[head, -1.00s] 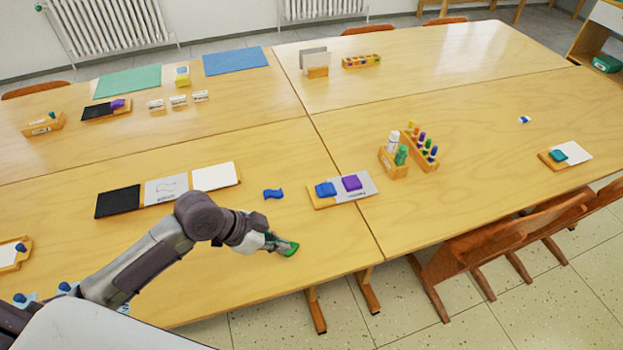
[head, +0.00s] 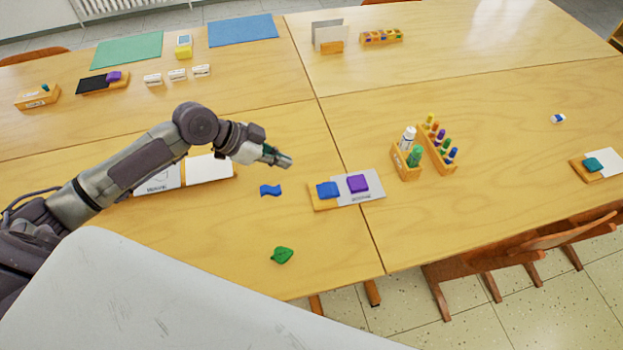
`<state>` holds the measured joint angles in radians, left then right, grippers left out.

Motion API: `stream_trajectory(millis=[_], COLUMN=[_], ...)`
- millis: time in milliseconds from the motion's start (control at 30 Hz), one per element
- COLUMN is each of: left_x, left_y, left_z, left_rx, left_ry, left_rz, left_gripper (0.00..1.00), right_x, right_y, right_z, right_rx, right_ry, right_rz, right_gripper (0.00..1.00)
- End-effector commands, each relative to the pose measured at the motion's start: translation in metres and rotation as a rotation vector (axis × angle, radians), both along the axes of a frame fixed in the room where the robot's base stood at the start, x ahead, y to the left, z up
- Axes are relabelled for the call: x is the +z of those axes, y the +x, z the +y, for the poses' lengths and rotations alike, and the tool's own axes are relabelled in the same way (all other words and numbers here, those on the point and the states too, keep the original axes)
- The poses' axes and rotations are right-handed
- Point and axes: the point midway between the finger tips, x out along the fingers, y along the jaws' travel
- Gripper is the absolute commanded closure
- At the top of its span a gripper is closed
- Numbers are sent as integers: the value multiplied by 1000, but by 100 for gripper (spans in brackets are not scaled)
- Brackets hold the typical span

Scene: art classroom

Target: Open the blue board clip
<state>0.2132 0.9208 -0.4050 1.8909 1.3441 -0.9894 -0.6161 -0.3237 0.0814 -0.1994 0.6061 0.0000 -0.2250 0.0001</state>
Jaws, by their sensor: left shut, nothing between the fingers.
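A blue clip (head: 328,190) lies on the wooden left end of a small board (head: 322,204). A purple clip (head: 358,184) lies on the board's grey card (head: 372,195). Whether the blue clip is open or shut is too small to tell. My left gripper (head: 284,161) is shut and empty. In the picture it is up and to the left of the board, apart from the blue clip, and seems to be above the table. My right gripper is not in view.
A blue wavy piece (head: 270,190) and a green leaf-shaped piece (head: 282,255) lie left of the board. A holder with bottles (head: 406,165) and a rack of colored pegs (head: 438,150) stand to its right. Boards with white cards (head: 208,168) are partly behind my left arm.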

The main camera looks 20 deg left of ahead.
Motion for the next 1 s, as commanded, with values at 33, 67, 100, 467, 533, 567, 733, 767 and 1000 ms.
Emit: stream_trajectory(millis=[33,67,100,467,533,567,733,767,1000], left_x=[-2,-4,-7,-60,-69,-75,-99,-102,-111], left_y=[1,3,5,32,37,37,36,36,36], left_z=[-3,-5,-8,-52,-60,-60,-58,-58,-57], left_rx=[0,1,0,1,0,1,0,0,-1], left_ry=[-2,-4,-4,-4,-3,-1,-1,-1,1], left_rz=[0,0,1,2,1,5,3,3,1], left_gripper=[100,100,100,100,100,100,100,100,100], right_x=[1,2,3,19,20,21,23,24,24], right_y=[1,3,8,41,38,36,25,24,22], right_z=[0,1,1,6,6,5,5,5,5], right_rx=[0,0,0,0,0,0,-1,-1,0], right_ry=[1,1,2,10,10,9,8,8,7], right_rz=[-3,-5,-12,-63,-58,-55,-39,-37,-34], right_gripper=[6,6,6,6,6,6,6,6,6])
